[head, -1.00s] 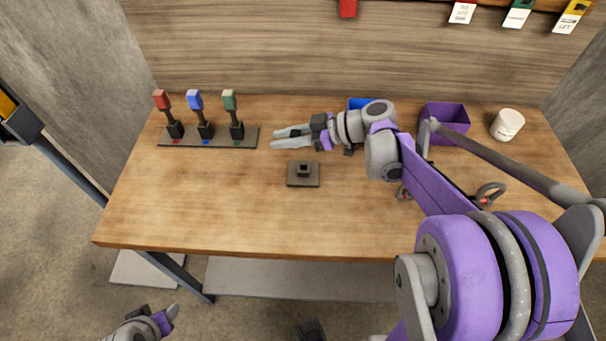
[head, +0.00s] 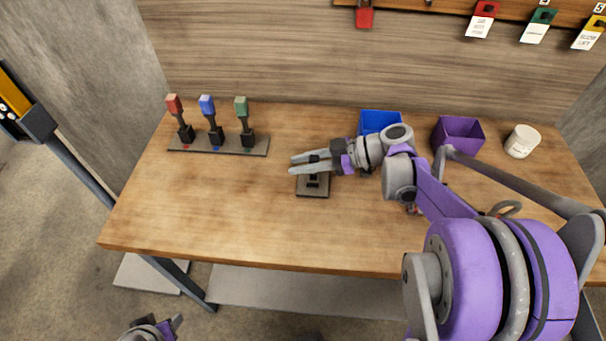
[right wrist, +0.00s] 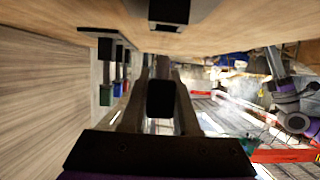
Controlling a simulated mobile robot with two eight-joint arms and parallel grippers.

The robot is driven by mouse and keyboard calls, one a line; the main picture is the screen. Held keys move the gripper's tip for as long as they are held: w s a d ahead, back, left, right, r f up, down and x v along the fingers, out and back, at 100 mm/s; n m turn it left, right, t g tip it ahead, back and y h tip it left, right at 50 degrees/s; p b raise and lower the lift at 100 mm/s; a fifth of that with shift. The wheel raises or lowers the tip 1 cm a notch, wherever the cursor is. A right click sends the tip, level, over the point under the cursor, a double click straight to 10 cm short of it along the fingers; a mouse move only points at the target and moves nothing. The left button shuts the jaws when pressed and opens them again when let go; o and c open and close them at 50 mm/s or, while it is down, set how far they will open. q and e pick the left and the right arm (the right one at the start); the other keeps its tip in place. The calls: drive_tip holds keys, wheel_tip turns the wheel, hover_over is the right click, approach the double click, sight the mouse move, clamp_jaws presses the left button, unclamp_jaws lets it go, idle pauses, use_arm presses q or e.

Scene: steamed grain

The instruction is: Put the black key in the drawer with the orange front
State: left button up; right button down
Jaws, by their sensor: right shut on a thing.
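My right gripper (head: 292,164) is over the dark square stand (head: 313,191) near the middle of the table. Its fingers hide the stand's top. In the right wrist view a black block, seemingly the black key (right wrist: 162,98), sits between the fingers, and the gripper is shut on it. The stand's dark post (right wrist: 169,10) shows at the top of that view, apart from the held block. My left gripper (head: 176,323) is at the bottom edge, away from the table, with its jaws unclear. I see no drawer with an orange front for certain.
A rack (head: 218,150) with red, blue and green handles stands at the left. A blue bin (head: 380,121), a purple bin (head: 459,134) and a white cup (head: 522,141) stand at the back right. An orange-yellow panel (head: 13,97) shows at the left edge. The table's front left is clear.

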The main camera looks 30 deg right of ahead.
sight(302, 182)
drive_tip(key=shift+f, duration=1.95)
drive_tip(key=shift+f, duration=0.2)
drive_tip(key=c, duration=0.7)
unclamp_jaws()
drive_tip(key=shift+o, duration=0.2)
drive_tip(key=shift+b, duration=0.3)
